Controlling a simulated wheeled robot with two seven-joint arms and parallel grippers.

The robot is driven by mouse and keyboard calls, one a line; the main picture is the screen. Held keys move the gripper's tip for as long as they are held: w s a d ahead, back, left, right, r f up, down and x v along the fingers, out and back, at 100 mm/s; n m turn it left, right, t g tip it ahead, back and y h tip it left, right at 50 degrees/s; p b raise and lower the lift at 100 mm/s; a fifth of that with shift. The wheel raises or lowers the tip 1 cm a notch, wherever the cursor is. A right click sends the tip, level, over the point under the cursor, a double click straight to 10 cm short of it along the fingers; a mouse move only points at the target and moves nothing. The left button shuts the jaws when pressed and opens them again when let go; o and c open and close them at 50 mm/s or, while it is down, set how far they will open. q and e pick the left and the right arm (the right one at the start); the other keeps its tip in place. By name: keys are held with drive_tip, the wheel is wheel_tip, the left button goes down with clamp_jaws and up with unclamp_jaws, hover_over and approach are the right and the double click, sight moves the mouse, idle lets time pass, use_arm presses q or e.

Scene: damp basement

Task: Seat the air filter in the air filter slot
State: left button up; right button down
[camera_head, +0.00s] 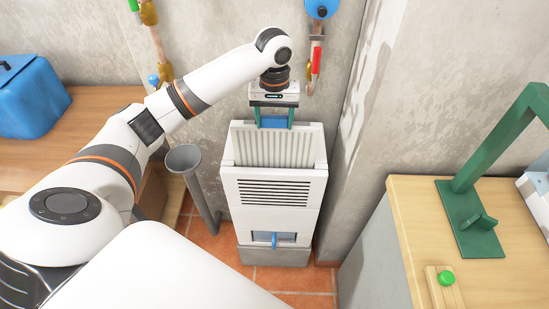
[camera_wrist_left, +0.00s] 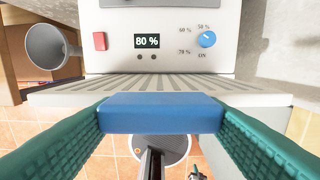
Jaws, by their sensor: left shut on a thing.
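The air filter (camera_head: 272,147) is a pale ribbed panel with a blue tab (camera_head: 273,122) on its upper edge. It stands at the top front of a white dehumidifier (camera_head: 273,212). My left gripper (camera_head: 272,118) is above it, its green fingers shut on the blue tab. The wrist view shows the tab (camera_wrist_left: 160,113) between both fingers, with the ribbed panel (camera_wrist_left: 160,86) beyond. The panel's lower part is hidden behind the dehumidifier's louvred front, and the slot itself is hidden. I cannot tell how deep the filter sits. My right gripper is out of view.
The dehumidifier's display (camera_wrist_left: 147,41) reads 80 %, beside a blue dial (camera_wrist_left: 207,39) and a red button (camera_wrist_left: 100,41). A grey funnel pipe (camera_head: 190,175) stands close on the left. A wooden bench (camera_head: 440,220) with a green frame is on the right. Pipes run up the wall.

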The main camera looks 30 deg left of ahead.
sight(274, 157)
use_arm(q)
wheel_tip(274, 157, down, 15)
drive_tip(key=shift+s+r+p, duration=0.1)
drive_tip(key=shift+r+p, duration=0.1)
drive_tip(key=shift+p, duration=0.15)
drive_tip(key=o, duration=1.7)
drive_tip(key=shift+f, duration=0.1)
drive_tip(key=shift+c, duration=0.2)
wheel_tip(274, 157, up, 12)
drive_tip(key=shift+r, duration=0.15)
